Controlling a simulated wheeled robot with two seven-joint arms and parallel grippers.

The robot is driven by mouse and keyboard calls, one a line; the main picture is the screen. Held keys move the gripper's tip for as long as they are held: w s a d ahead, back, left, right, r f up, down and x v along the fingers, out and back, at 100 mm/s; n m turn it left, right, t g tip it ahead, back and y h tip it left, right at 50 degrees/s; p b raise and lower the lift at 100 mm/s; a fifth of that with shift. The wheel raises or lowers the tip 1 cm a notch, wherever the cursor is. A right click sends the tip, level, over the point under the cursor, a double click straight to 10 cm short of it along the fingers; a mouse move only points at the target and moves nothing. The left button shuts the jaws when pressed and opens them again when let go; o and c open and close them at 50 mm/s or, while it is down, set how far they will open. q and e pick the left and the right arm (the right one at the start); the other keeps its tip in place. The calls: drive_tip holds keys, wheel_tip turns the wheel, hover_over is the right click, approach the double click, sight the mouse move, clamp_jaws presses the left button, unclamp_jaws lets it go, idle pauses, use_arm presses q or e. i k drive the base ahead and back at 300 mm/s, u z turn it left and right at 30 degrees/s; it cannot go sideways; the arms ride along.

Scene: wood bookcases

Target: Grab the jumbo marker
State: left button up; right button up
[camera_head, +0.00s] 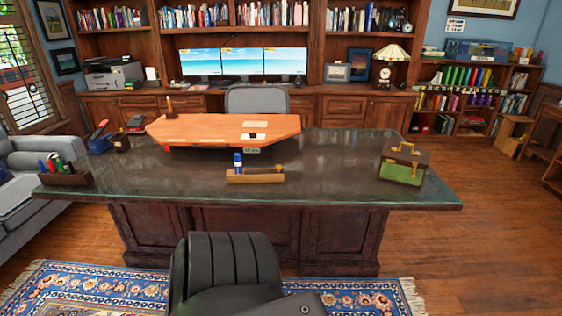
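A blue-capped, white upright cylinder (238,164), which looks like a jumbo marker, stands at the middle of the dark desk (330,175). It stands at or just behind a low tan wooden holder (255,178); I cannot tell if it is in it. A dark pen box (66,180) at the desk's left end holds several red, green and blue markers, so which one is the jumbo marker is not certain. Neither of my grippers is in view.
A black chair (225,265) stands before the desk on a patterned rug (90,285). An orange-brown board (215,128) lies toward the desk's back. A brown and green box (402,168) sits at the right end. The wood floor right of the desk is clear.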

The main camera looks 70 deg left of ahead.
sight(238, 167)
drive_tip(key=u, duration=0.2)
drive_tip(key=i, duration=1.35)
drive_tip(key=u, duration=1.3)
drive_tip(key=i, duration=0.9)
drive_tip(key=u, duration=1.05)
